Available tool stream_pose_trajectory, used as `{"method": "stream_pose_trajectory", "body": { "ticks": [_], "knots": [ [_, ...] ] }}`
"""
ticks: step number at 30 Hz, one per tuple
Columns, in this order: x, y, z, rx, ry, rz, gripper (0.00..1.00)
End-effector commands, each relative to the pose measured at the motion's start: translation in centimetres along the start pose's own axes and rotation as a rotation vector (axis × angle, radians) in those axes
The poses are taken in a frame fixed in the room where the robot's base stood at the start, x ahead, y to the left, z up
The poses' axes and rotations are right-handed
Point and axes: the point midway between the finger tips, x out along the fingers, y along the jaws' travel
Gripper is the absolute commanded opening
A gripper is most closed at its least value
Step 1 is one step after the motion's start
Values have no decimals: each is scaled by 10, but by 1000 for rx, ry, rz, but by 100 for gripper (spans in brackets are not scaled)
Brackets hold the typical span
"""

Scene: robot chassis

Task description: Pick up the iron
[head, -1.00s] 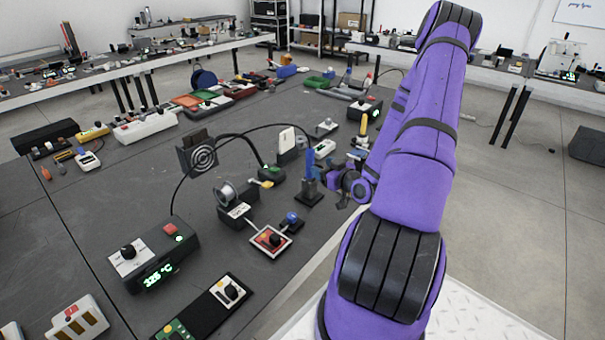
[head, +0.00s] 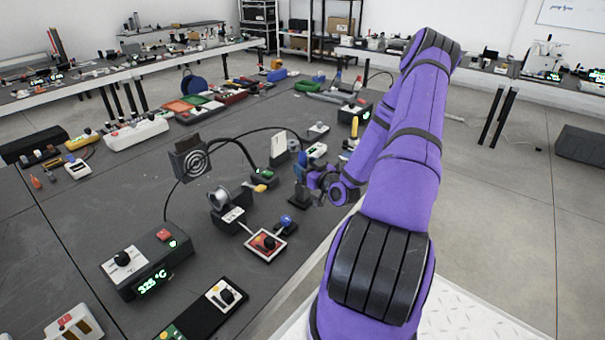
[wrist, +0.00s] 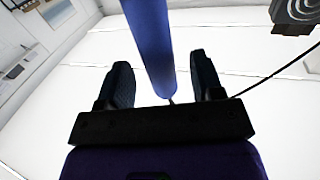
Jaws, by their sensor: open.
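The iron (head: 301,163) has a blue handle and stands upright in a dark holder (head: 302,194) near the right edge of the dark table. My gripper (head: 316,182) is right beside it, and its fingers are partly hidden in the head view. In the wrist view the blue handle (wrist: 152,40) runs between the two dark fingers of my gripper (wrist: 160,72). The fingers are spread, with a gap visible on both sides of the handle. The iron's tip is hidden.
A soldering station (head: 150,262) reading 325 °C stands at the front left. A black cable arches over the table behind the iron.

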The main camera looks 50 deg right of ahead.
Motion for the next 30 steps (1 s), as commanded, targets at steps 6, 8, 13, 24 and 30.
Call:
{"method": "stream_pose_trajectory", "body": {
  "ticks": [6, 8, 13, 24, 30],
  "knots": [
    [31, 0, -2, 0, 2, 0, 61],
    [37, 0, -2, 0, 1, 1, 61],
    [40, 1, -2, 0, 1, 2, 61],
    [40, 1, -3, -1, 2, 1, 10],
    [40, 1, -3, -1, 2, 1, 10]
  ]
}}
